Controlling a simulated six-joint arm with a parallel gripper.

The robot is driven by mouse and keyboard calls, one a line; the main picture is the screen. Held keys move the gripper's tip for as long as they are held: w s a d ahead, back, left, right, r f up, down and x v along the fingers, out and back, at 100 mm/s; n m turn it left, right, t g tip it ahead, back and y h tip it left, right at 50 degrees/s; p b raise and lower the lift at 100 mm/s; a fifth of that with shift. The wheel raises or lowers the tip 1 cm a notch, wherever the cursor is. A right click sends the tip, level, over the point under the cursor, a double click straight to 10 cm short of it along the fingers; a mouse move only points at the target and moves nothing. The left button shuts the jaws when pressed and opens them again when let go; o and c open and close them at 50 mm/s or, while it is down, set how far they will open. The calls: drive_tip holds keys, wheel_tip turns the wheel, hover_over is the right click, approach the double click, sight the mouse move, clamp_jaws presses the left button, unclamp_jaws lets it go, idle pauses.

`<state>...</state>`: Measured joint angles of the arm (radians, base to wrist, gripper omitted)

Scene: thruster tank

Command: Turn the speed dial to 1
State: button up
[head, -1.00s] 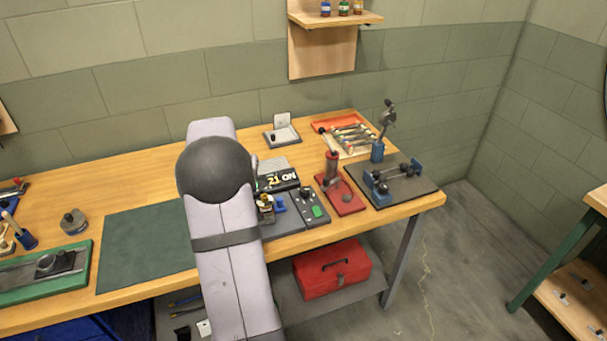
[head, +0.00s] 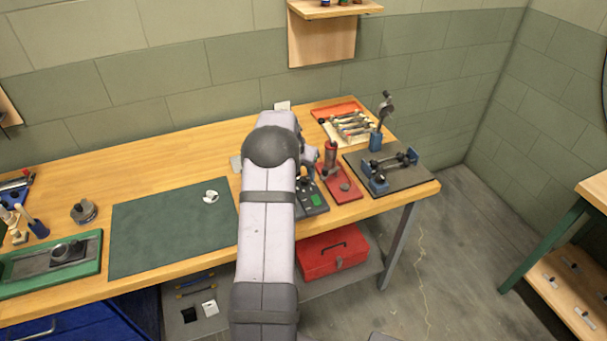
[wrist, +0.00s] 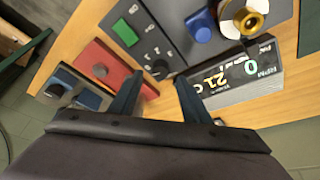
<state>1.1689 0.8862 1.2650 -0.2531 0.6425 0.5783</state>
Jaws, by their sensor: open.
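The speed dial, a small dark knob (wrist: 160,68), sits on the grey control panel (wrist: 150,45) in the wrist view, beside small pale scale marks. Its setting is too small to read. A green button (wrist: 125,32) is on the same panel. My gripper (wrist: 159,80) is open, its two dark fingers apart on either side of the dial in the picture. I cannot tell their height above it, and no contact is clear. In the head view the panel (head: 314,205) shows only partly beside my arm, and the dial and gripper are hidden.
A display block (wrist: 245,75) with large digits and a blue knob (wrist: 200,27) by a brass fitting (wrist: 248,20) lie right of the panel. A red base (wrist: 110,68) lies left. The green mat (head: 165,235) is mostly bare.

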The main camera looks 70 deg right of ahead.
sight(304, 179)
drive_tip(key=shift+p+x, duration=0.65)
drive_tip(key=shift+x, duration=1.3)
drive_tip(key=c, duration=1)
